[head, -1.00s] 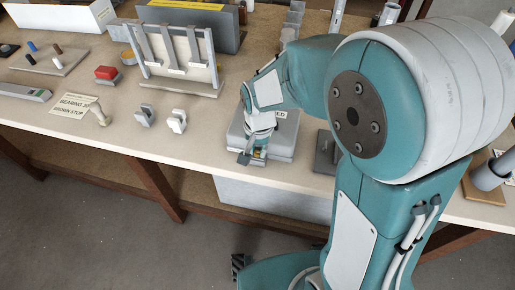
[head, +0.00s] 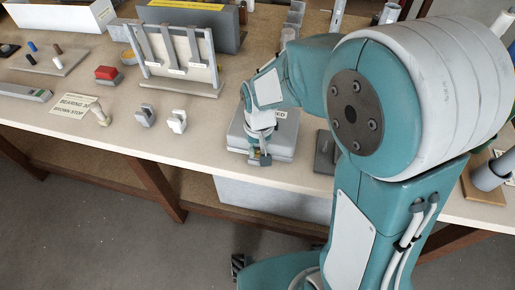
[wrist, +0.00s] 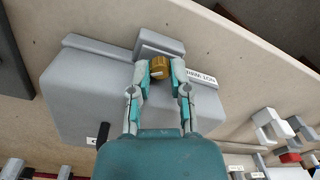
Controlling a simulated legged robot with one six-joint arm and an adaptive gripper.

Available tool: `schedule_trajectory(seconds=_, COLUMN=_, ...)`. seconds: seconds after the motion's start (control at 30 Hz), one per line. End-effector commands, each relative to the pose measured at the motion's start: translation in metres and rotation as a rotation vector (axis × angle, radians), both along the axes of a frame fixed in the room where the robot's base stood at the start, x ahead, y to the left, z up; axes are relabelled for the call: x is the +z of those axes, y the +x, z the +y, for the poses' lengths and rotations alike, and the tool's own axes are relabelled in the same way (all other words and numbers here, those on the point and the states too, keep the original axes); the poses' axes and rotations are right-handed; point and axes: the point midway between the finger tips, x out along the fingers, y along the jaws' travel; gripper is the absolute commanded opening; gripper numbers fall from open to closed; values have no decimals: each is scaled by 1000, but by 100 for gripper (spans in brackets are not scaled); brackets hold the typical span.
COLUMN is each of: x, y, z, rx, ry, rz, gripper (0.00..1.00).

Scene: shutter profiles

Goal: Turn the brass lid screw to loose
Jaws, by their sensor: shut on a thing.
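The brass lid screw (wrist: 160,67) shows in the wrist view as a short golden-brown cylinder at the edge of a grey box (wrist: 85,90). My gripper (wrist: 159,75) is shut on the screw, with one finger on each side of it. In the head view my gripper (head: 260,157) is at the near edge of the grey box (head: 285,150), pointing down, and the screw is mostly hidden by the fingers. A pale label (wrist: 200,78) lies on the box beside the right finger, partly covered.
The box stands near the bench's front edge. Two small clips, grey (head: 146,116) and white (head: 177,120), stand to its left, with bare bench (head: 205,140) between. A dark block (head: 325,152) is close on its right. A rack (head: 180,62) stands behind.

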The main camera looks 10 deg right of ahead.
Motion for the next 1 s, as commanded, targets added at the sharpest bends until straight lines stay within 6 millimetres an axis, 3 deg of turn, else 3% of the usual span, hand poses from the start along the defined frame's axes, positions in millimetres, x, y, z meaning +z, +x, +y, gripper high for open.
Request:
schedule_trajectory(seconds=0.37, x=-2, y=-1, z=0, rx=6, ry=0, rz=5, gripper=0)
schedule_trajectory(seconds=0.4, x=-2, y=-1, z=0, rx=6, ry=0, rz=5, gripper=29)
schedule_trajectory(seconds=0.47, x=-1, y=-1, z=0, rx=6, ry=0, rz=5, gripper=56)
schedule_trajectory(seconds=0.5, x=-1, y=-1, z=0, rx=6, ry=0, rz=5, gripper=59)
schedule_trajectory(seconds=1.0, x=0, y=0, z=-1, rx=6, ry=0, rz=-1, gripper=59)
